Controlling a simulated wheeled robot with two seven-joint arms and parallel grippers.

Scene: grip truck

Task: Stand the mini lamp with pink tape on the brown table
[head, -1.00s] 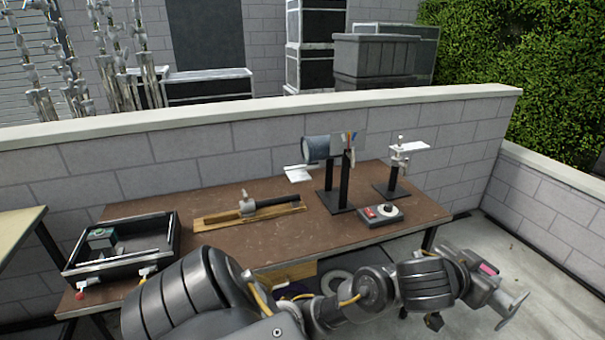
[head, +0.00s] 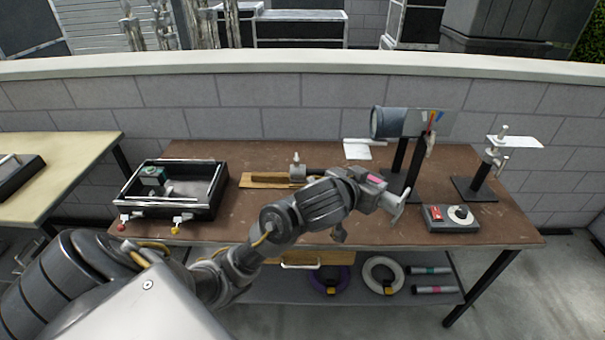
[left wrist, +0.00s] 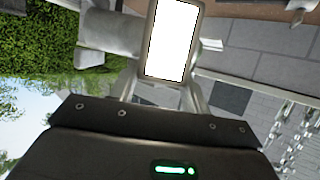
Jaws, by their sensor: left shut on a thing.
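My left gripper (head: 396,203) hangs over the right half of the brown table (head: 250,227), in front of the black stand. It is shut on the mini lamp, whose bright white face in a grey frame shows between the fingers in the left wrist view (left wrist: 172,42). In the head view the lamp is mostly hidden by the gripper. A pink strip (head: 375,180) shows at the gripper; I cannot tell if it is the lamp's tape. The lamp is off the tabletop. My right gripper is not in view.
A black tray (head: 172,207) stands on the table's left. A wooden board (head: 258,181), a drum-shaped light on a stand (head: 388,122), a clamp stand (head: 476,188) and a control box (head: 449,217) stand around. Bare tabletop lies in front. Coils (head: 384,276) lie on the lower shelf.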

